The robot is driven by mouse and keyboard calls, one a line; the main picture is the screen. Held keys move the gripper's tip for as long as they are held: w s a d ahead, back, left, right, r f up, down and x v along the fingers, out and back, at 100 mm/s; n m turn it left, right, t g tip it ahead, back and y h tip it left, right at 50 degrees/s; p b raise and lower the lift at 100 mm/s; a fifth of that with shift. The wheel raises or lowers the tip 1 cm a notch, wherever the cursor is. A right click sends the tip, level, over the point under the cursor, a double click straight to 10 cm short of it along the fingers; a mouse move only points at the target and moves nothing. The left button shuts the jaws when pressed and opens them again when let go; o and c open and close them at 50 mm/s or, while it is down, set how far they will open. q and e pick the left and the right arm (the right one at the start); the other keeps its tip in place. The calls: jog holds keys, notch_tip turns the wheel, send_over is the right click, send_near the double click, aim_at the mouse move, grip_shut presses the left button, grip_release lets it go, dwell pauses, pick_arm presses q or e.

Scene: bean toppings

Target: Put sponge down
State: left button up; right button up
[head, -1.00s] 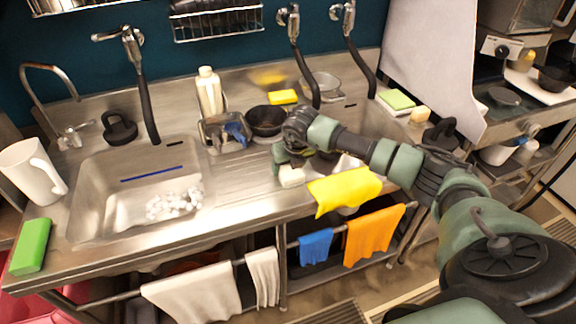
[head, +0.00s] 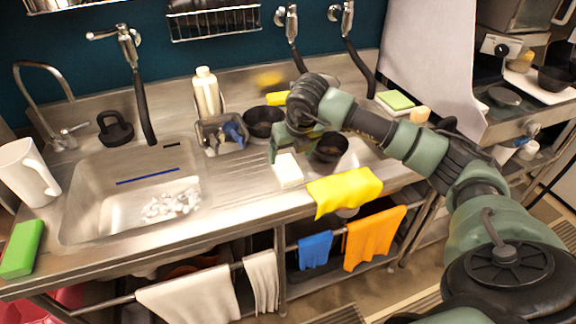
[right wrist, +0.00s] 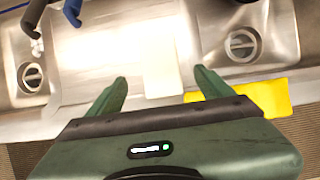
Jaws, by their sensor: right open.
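A white sponge (head: 288,171) lies on the steel counter between the two sinks, near the front edge. In the right wrist view the pale sponge (right wrist: 162,78) shows between and beyond the fingers. My right gripper (head: 284,146) is open and empty, just above and behind the sponge in the head view, apart from it. The two green fingers are spread wide in the right wrist view (right wrist: 160,84).
A yellow cloth (head: 344,190) hangs over the front edge right of the sponge. A black bowl (head: 264,121) and a steel container (head: 220,134) stand behind. The left sink (head: 130,190) holds white suds. A green sponge (head: 21,249) lies at the far left.

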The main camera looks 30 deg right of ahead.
jog(key=v, duration=0.3)
jog(key=shift+s+r+b, duration=0.1)
jog(key=shift+r+b, duration=0.1)
jog(key=shift+b, duration=0.1)
